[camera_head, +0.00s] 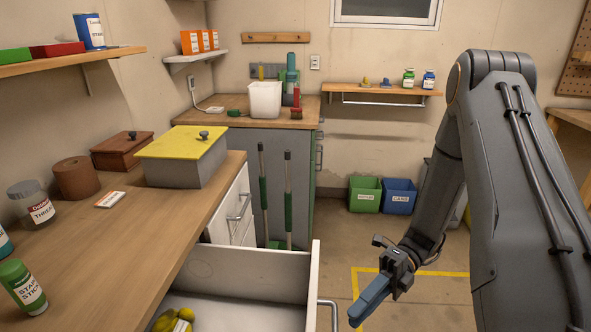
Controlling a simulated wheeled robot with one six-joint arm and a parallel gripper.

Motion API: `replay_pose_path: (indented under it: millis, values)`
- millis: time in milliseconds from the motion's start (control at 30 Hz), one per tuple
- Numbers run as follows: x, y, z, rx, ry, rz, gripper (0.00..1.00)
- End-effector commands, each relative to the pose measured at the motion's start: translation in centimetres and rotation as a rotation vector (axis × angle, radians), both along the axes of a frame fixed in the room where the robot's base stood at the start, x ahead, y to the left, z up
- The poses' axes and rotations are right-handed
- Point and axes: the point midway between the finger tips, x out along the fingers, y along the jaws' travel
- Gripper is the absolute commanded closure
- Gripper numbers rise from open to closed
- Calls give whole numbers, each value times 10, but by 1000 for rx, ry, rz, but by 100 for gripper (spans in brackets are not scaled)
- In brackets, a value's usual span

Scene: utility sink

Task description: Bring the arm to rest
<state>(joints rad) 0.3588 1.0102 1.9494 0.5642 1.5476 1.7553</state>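My arm comes in from the right side of the head view, bent at a large upper joint and reaching down to the left. My gripper (371,300) hangs over the floor, just right of an open drawer (314,285). Its blue-grey fingers point down and to the left. They overlap from this side, so any gap between them is hidden. I see nothing held in them.
The pulled-out drawer holds a yellow-green item (172,321). A wooden counter (110,235) carries a yellow-lidded box (185,158), jars and a green bottle (22,287). Green (364,194) and blue (398,196) bins stand at the back wall.

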Motion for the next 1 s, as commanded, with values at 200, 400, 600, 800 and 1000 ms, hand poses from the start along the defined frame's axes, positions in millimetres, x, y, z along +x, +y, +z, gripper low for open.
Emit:
replay_pose_path:
  millis: [200, 400, 600, 800, 1000]
  values:
    - [-13, 1, 21, 19, -381, 219, 82]
    - [-24, -6, 39, 90, -793, 541, 82]
    - [-27, -15, 59, 207, -1158, 929, 82]
    - [-23, -22, 81, 365, -1453, 1380, 82]
    - [-17, -23, 102, 529, -1623, 1804, 82]
